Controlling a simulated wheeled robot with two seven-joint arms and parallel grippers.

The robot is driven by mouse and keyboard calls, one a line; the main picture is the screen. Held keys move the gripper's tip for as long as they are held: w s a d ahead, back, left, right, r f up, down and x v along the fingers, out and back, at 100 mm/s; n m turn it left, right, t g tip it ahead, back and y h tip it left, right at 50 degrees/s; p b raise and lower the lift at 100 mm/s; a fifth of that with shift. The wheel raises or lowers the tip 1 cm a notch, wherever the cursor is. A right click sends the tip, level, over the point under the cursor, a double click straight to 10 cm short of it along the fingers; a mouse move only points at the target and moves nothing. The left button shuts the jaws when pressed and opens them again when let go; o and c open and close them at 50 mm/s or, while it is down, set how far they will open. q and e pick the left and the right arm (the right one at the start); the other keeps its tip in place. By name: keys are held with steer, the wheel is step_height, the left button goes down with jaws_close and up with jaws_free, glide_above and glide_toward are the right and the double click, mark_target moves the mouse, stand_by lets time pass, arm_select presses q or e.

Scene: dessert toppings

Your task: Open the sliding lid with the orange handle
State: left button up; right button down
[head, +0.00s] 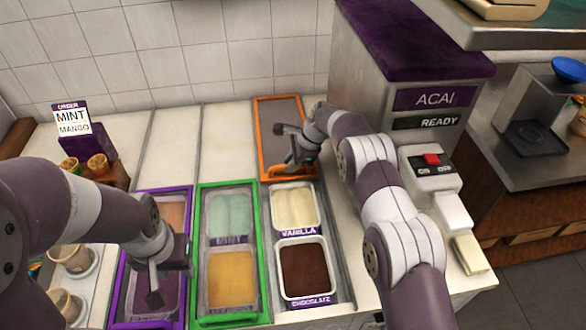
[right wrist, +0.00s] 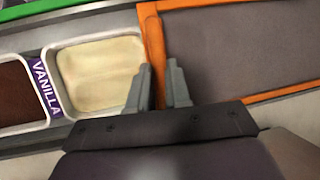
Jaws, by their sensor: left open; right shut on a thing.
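The sliding lid (head: 280,125) with the orange frame lies at the back of its lane, behind the uncovered vanilla tub (head: 295,208) and chocolate tub (head: 303,270). Its orange handle (right wrist: 153,60) is the near edge bar, between the fingers of my right gripper (right wrist: 160,88). That gripper (head: 297,165) is shut on the handle; in the head view its wrist partly hides this edge. The vanilla tub (right wrist: 98,72) lies just beside the handle in the right wrist view. My left gripper (head: 165,280) is open and empty, above the purple-framed lid (head: 125,285) at the left.
A green-framed lid (head: 201,262) surrounds the mint and mango-coloured tubs. An acai machine (head: 400,70) stands right of the orange lid, close to my right arm. An order sign (head: 72,118) and cones (head: 97,163) stand at the left. The counter behind the green lid is clear.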

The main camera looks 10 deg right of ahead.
steer(key=shift+r, duration=0.15)
steer(key=c, duration=1.1)
jaws_free()
steer(key=v, duration=0.7)
steer(key=shift+s+d+r, duration=0.1)
steer(key=shift+r, duration=0.15)
